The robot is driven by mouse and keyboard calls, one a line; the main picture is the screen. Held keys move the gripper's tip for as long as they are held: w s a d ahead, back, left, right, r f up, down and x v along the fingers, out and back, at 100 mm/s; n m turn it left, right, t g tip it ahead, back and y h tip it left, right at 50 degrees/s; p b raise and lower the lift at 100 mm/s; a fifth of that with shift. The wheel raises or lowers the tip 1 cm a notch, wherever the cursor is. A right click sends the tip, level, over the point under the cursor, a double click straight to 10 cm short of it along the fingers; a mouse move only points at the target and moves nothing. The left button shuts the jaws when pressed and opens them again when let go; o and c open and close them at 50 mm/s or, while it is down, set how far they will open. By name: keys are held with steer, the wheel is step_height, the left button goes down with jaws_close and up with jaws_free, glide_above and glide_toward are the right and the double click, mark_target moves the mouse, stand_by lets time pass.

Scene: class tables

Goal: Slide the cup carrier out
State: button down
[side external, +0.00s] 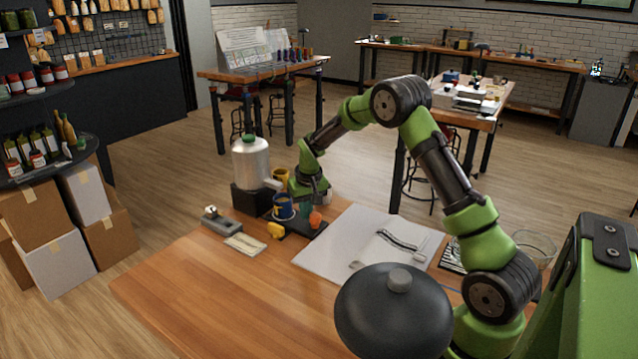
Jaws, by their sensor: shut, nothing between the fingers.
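The cup carrier (299,230) looks like a flat dark tray on the far part of the wooden table. A blue cup (284,208) stands on it, with a small teal item (306,209) and an orange one (315,219) at its right. A yellow cup (281,178) shows behind. My gripper (322,198) is low at the back right of the carrier, close to the cups. It is shut with nothing held. Its fingertips are small and partly unclear, and I cannot tell whether they touch the carrier.
A silver canister (250,160) on a black base (248,199) stands left of the carrier. A small yellow object (275,230), a grey device (221,221) and a card (245,245) lie nearby. White sheets (345,245) lie right; a dark domed object (393,315) is in front. The front-left table is clear.

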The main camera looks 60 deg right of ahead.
steer(key=shift+s, duration=3.5)
steer(key=shift+w, duration=0.8)
step_height(320, 180, up, 7)
steer(key=s+a+r+n+t+y, duration=0.1)
steer(key=s+a+r+t, duration=0.1)
steer(key=s+a+r, duration=0.5)
steer(key=s+a+r+n+t+y, duration=0.1)
steer(key=s+a+r+t+y, duration=0.1)
steer(key=s+a+r, duration=0.5)
steer(key=s+a+t, duration=0.1)
steer(key=s+a, duration=0.5)
steer(key=a, duration=0.2)
